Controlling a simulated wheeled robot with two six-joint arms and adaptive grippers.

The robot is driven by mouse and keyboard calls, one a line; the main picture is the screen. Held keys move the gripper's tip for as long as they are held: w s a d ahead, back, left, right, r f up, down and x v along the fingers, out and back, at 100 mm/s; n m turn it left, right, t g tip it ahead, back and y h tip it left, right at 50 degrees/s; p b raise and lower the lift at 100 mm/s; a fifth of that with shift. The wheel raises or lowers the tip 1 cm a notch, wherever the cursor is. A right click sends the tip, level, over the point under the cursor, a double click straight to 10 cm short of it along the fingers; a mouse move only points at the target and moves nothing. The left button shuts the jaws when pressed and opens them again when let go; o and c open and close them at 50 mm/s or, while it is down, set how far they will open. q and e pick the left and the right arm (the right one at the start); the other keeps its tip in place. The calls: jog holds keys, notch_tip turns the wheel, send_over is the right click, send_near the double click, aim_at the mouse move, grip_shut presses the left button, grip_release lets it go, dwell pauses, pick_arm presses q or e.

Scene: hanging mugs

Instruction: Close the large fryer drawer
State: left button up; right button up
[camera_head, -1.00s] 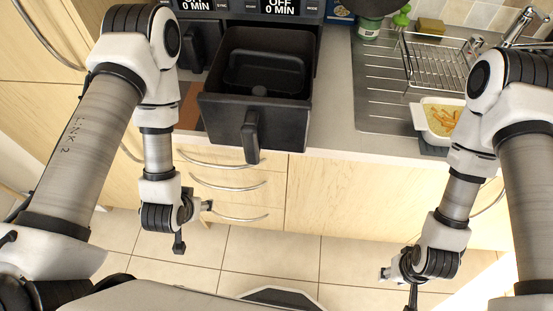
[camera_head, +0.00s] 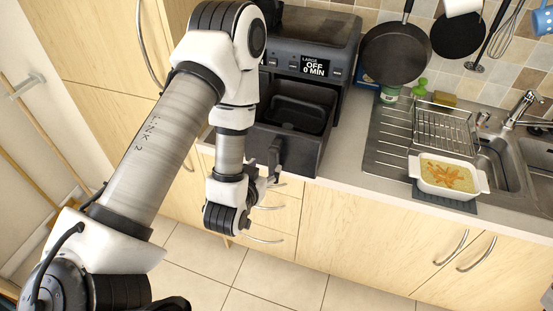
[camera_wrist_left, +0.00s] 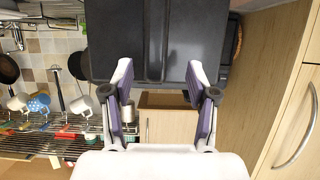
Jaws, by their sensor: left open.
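The black large fryer drawer (camera_head: 302,150) stands pulled out of the dark air fryer (camera_head: 312,28), under the display reading "LARGE OFF 0 MIN". Its inner basket looks empty. Its upright handle (camera_head: 275,157) is on the front face, partly hidden by my left arm. My left gripper (camera_head: 268,184) is low in front of the drawer, close to the handle; I cannot tell whether they touch. My right gripper is out of view.
A casserole dish (camera_head: 447,176) sits on the counter beside the sink. A dish rack (camera_head: 443,130) stands on the metal drainer. Pans (camera_head: 395,52) hang on the tiled wall. Cabinet drawers with curved handles (camera_head: 265,239) lie below the fryer. Floor in front is clear.

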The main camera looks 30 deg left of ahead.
aim_at(272, 161)
pick_arm(q)
jog(key=w+f+b, duration=0.1)
jog(key=b, duration=0.2)
jog(key=w+b, duration=0.2)
jog(key=b, duration=0.1)
jog(key=shift+w+d+f, duration=0.1)
jog(key=shift+d+f, duration=0.05)
jog(key=shift+f, duration=0.25)
jog(key=w, duration=0.1)
jog(key=w+a+p, duration=0.1)
jog(key=shift+w+f, duration=0.2)
jog(key=shift+w, duration=0.1)
jog(key=shift+w+a+f, duration=0.2)
jog(key=shift+w+f, duration=0.05)
jog(key=shift+w, duration=0.05)
jog(key=shift+s+d+r, duration=0.1)
jog(key=shift+s, duration=0.05)
jog(key=shift+s+d, duration=0.1)
jog(key=shift+c, duration=1)
jog(key=shift+r, duration=0.1)
jog(key=c, duration=0.6)
grip_shut()
